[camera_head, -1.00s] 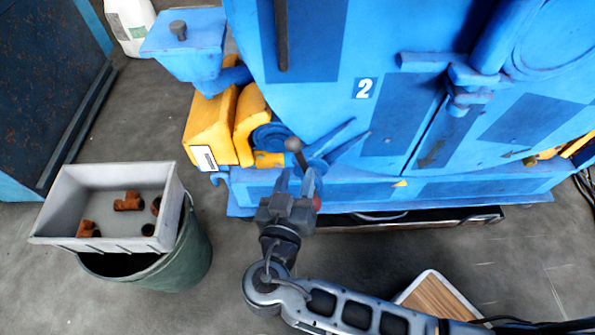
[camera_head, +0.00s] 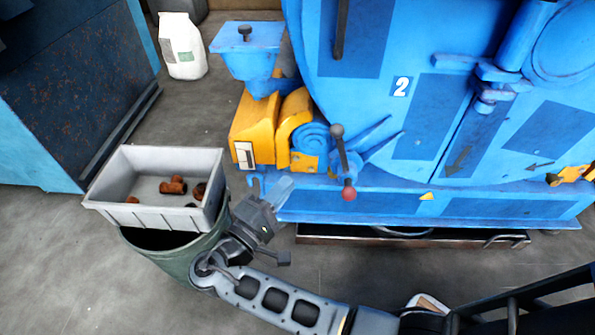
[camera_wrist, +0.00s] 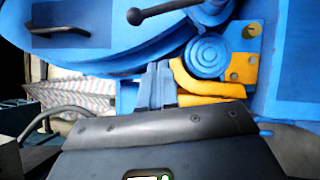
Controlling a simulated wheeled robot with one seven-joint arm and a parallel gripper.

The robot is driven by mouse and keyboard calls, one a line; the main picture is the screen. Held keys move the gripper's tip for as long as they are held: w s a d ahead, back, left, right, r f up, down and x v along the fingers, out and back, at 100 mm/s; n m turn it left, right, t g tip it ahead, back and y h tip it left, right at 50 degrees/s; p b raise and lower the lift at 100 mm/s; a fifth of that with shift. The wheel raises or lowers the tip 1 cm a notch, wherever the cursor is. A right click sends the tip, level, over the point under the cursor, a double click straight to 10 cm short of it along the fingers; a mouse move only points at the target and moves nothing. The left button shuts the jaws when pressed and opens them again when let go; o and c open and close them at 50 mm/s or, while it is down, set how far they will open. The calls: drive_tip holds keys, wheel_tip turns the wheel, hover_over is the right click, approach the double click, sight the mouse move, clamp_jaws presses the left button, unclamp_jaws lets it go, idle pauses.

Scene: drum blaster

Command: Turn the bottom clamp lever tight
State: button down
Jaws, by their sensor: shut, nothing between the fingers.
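The bottom clamp lever is a dark bar (camera_head: 343,162) on the lower front of the blue drum machine. It stands nearly upright, with a black ball (camera_head: 337,131) at its top and a red ball (camera_head: 348,192) at its lower end. My gripper (camera_head: 283,190) is shut and empty, left of the red ball and apart from the lever. In the wrist view the shut fingers (camera_wrist: 158,75) point at the blue and yellow parts. A dark rod with a black ball (camera_wrist: 135,16) shows at the top there; its far end is cut off.
A yellow motor housing (camera_head: 256,128) and blue hopper (camera_head: 247,40) stand left of the lever. A grey tray (camera_head: 150,214) with brown pieces rests on a green bin (camera_head: 190,262), close to my gripper. Another handle (camera_head: 340,28) is higher on the drum.

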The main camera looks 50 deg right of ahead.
drive_tip(key=b, duration=0.2)
approach(343, 154)
drive_tip(key=w+d+r, duration=0.2)
drive_tip(key=w+d, duration=0.1)
drive_tip(key=w, duration=0.3)
drive_tip(key=shift+s+d+r+n+b, duration=0.15)
drive_tip(key=shift+s+d+r, duration=0.2)
drive_tip(key=shift+s+d, duration=0.3)
drive_tip(key=shift+s+d+r+n+b, duration=0.15)
drive_tip(key=shift+s+d+r, duration=0.2)
drive_tip(key=shift+s+d, duration=0.3)
drive_tip(key=shift+d, duration=0.1)
